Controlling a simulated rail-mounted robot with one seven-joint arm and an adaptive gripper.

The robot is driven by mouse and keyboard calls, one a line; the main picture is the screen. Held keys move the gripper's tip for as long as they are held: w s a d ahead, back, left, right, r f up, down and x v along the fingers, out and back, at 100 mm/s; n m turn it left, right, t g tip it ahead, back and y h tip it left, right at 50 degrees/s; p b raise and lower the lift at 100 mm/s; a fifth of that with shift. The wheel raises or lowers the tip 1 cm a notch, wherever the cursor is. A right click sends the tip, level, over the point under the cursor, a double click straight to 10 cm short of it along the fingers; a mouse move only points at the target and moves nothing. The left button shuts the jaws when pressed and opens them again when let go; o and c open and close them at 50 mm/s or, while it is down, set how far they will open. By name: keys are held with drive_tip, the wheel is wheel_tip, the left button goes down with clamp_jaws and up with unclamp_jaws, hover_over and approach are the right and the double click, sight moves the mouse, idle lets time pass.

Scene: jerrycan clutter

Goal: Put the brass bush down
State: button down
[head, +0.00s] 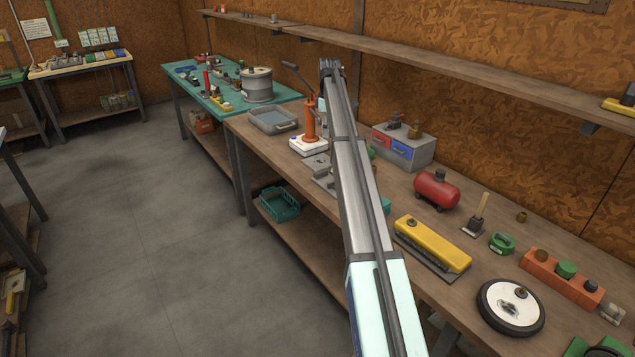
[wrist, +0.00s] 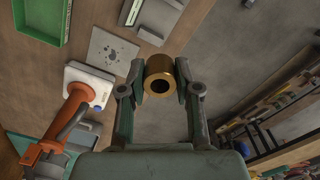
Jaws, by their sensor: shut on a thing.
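The brass bush (wrist: 160,78) is a short hollow cylinder in the wrist view, its dark bore facing the camera. My gripper (wrist: 161,86) is shut on it, one finger on each side, and holds it in the air. Behind it lie the wooden bench's front edge and the grey floor; its height above them cannot be told. In the head view my arm hides the gripper and the held bush.
The wooden bench (head: 445,218) holds a white-based orange lever tool (head: 310,125), also in the wrist view (wrist: 70,115), a grey drilled plate (wrist: 112,50) and a green tray (wrist: 40,18). A red tank (head: 437,190) and yellow block (head: 432,243) stand right of my arm.

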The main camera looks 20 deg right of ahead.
sight(328, 181)
wheel_tip(328, 181, down, 20)
drive_tip(key=p, duration=0.4)
drive_tip(key=shift+r, duration=0.1)
drive_tip(key=shift+f, duration=0.2)
drive_tip(key=c, duration=0.8)
unclamp_jaws()
wheel_tip(328, 181, up, 12)
drive_tip(key=b, duration=0.3)
drive_tip(key=shift+r, duration=0.2)
